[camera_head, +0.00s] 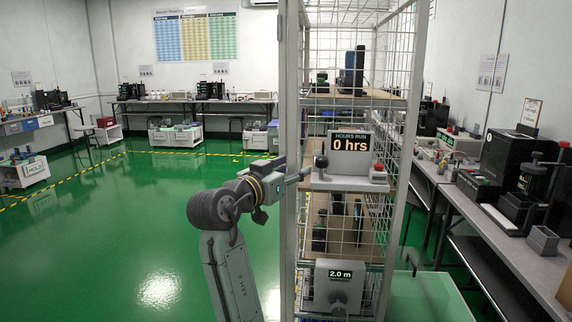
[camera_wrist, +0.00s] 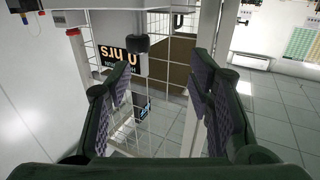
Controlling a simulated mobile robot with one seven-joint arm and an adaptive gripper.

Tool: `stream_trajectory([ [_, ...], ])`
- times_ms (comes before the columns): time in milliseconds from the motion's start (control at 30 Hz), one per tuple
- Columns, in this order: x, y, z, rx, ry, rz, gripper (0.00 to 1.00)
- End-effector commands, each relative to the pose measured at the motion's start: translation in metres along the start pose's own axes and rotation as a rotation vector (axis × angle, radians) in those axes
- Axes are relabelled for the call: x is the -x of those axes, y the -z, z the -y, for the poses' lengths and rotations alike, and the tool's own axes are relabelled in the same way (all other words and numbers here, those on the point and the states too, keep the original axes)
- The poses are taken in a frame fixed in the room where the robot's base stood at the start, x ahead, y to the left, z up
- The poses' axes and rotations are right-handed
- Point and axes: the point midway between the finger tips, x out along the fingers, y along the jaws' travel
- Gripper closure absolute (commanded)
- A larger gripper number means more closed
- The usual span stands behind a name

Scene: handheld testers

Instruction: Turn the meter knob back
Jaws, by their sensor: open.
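The meter is a grey box with a black "HOURS RUN" display (camera_head: 351,143) reading "0 hrs", fixed on the front of a wire-mesh rack. Its black knob (camera_head: 321,161) is at the left end of the meter's ledge, and a red button (camera_head: 378,169) is at the right end. In the wrist view the display (camera_wrist: 119,60) appears upside down, with the knob (camera_wrist: 138,44) beyond my fingertips. My gripper (camera_head: 304,173) is beside the knob on its left; in the wrist view its dark green fingers (camera_wrist: 160,82) are spread apart with nothing between them.
A second unit reading "2.0 m" (camera_head: 340,277) hangs lower on the rack. The rack's pale left post (camera_head: 289,110) is close to my gripper. A bench (camera_head: 460,205) with testers stands at right. The green floor (camera_head: 120,235) at left is open.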

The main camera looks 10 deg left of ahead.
Motion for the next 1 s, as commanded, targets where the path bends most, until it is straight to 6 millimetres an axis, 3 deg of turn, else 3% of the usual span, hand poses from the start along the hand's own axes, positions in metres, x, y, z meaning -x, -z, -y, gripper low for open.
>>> stream_trajectory([
  [100, -0.002, 0.002, -0.02, -0.002, -0.111, -0.006, 0.52],
  [267, -0.01, 0.004, -0.028, -0.003, -0.15, -0.009, 0.52],
  [700, -0.086, 0.007, -0.039, -0.002, -0.147, -0.01, 0.52],
  [1000, -0.108, 0.005, -0.042, -0.003, -0.144, -0.011, 0.52],
])
